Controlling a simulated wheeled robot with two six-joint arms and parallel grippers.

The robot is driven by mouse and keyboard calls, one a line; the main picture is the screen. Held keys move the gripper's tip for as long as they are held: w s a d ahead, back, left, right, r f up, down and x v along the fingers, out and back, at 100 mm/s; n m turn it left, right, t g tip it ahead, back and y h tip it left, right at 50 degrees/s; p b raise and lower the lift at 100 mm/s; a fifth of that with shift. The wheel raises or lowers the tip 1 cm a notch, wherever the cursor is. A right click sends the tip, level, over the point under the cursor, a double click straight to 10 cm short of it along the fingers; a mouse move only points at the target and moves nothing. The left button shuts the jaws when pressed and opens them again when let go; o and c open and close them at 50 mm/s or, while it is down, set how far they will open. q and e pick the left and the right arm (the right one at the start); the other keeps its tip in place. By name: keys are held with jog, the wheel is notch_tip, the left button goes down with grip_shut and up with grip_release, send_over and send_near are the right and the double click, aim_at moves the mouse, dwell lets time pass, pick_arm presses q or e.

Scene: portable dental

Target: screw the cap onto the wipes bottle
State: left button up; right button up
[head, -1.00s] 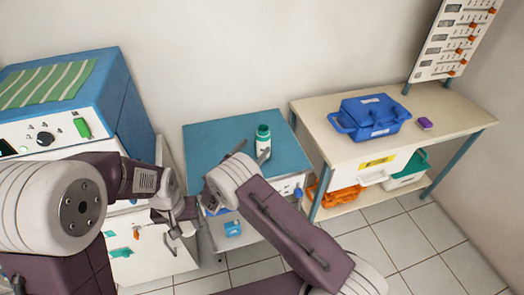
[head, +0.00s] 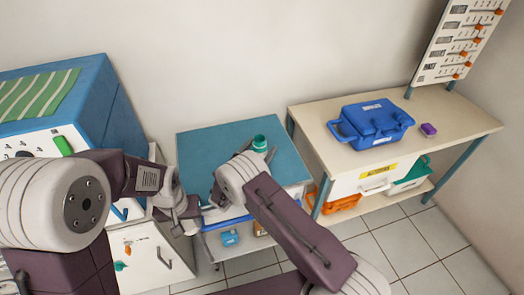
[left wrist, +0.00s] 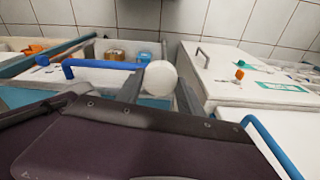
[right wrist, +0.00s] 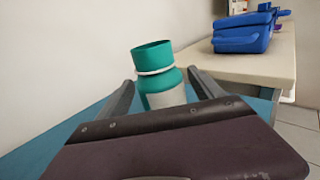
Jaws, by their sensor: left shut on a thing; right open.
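The wipes bottle (right wrist: 165,88), teal with a white ring below its teal top and a pale label, stands upright on the blue-topped cart; it also shows in the head view (head: 259,144). My right gripper (head: 260,148) is open, its fingers on either side of the bottle in the right wrist view; I cannot tell whether they touch it. My left gripper (left wrist: 165,65) is shut on a round white thing (left wrist: 160,78), probably the cap, near the cart's front left side. In the head view my left arm hides what it holds.
The blue cart top (head: 205,145) is clear around the bottle. A blue cart rail (left wrist: 100,64) lies close to my left gripper. A white cabinet (head: 145,255) stands at left. A beige table (head: 450,120) with a blue case (head: 372,122) and purple block (head: 428,129) stands at right.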

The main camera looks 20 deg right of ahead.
aim_at(256, 144)
pick_arm(q)
jog(key=shift+s+a+r, duration=0.15)
jog(key=shift+s+a, duration=0.1)
jog(key=shift+s, duration=0.25)
pick_arm(e)
jog(key=shift+s+a+r, duration=0.3)
jog(key=shift+s+r, duration=0.1)
jog(key=shift+s, duration=0.1)
jog(key=c, duration=0.3)
pick_arm(q)
jog(key=shift+w+d, duration=0.1)
jog(key=shift+w, duration=0.1)
pick_arm(e)
jog(key=shift+w+d+f, duration=0.15)
jog(key=shift+f, duration=0.05)
jog(key=c, duration=1)
pick_arm(q)
jog(key=shift+s, duration=0.1)
pick_arm(e)
jog(key=shift+c, duration=1.1)
jog(key=shift+r, duration=0.2)
